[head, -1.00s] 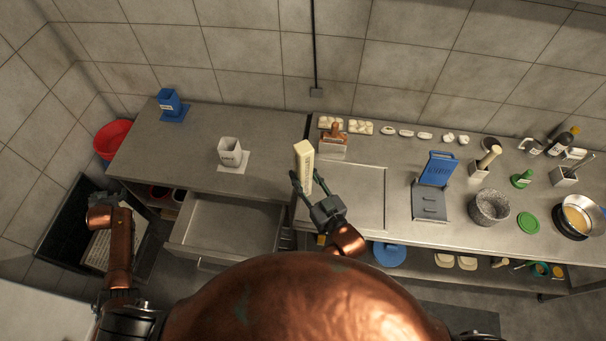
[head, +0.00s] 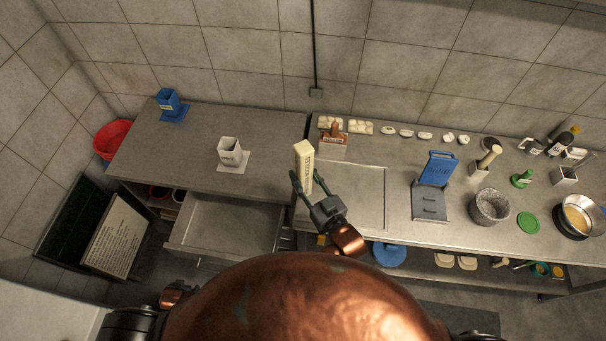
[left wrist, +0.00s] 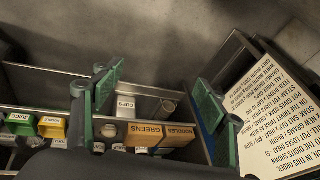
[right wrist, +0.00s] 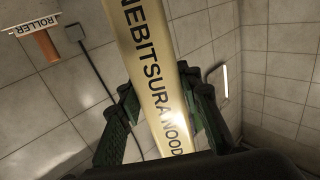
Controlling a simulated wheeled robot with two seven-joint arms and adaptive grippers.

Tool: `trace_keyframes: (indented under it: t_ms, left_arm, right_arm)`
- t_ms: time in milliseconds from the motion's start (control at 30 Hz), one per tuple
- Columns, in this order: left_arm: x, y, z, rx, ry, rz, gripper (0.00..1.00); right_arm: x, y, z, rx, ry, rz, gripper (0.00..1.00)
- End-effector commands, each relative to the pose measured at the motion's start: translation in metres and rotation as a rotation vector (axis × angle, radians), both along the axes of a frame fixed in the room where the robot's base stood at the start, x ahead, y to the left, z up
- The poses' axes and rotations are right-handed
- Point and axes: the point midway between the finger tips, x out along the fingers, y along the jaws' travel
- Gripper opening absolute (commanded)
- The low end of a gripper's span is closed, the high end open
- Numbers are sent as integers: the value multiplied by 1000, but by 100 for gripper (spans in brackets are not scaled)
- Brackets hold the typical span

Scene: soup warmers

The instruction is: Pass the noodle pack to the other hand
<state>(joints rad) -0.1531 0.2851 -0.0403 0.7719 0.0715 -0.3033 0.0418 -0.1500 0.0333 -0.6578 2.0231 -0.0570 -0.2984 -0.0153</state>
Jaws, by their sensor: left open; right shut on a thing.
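The noodle pack (head: 304,166) is a long pale box with dark lettering, held upright over the counter near the middle of the head view. My right gripper (head: 311,188) is shut on its lower part. In the right wrist view the pack (right wrist: 161,60) stands large between the fingers of my right gripper (right wrist: 158,122), its lettering facing the camera. My left gripper (left wrist: 152,98) is open and empty in the left wrist view, in front of a shelf with labelled boxes. It is hidden in the head view, where only a bit of my left arm shows at the lower edge.
An open, empty drawer (head: 228,222) juts out below the left counter. A white cup (head: 230,152) and a blue holder (head: 170,104) stand on that counter. A lettered board (head: 116,239) leans at the far left. A blue rack (head: 437,169) and stone mortar (head: 489,206) stand at right.

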Motion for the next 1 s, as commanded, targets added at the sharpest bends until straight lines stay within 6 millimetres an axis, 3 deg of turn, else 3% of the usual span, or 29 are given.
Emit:
trace_keyframes:
  t_ms: [33, 200, 500, 700, 1000]
  left_arm:
    - [-19, -19, -12, -17, 25, -12, 67]
    - [-77, -80, -43, -69, 98, -56, 67]
    - [-163, -176, -74, -155, 199, -126, 67]
    - [-191, -207, -80, -184, 229, -151, 67]
    - [-195, -213, -81, -188, 234, -156, 67]
  right_arm:
    - [0, 0, 1, 2, -2, 0, 0]
    - [0, 0, 1, 2, -2, 0, 0]
    - [0, 0, 1, 2, -2, 0, 0]
    - [0, 0, 1, 2, -2, 0, 0]
    - [0, 0, 1, 2, -2, 0, 0]
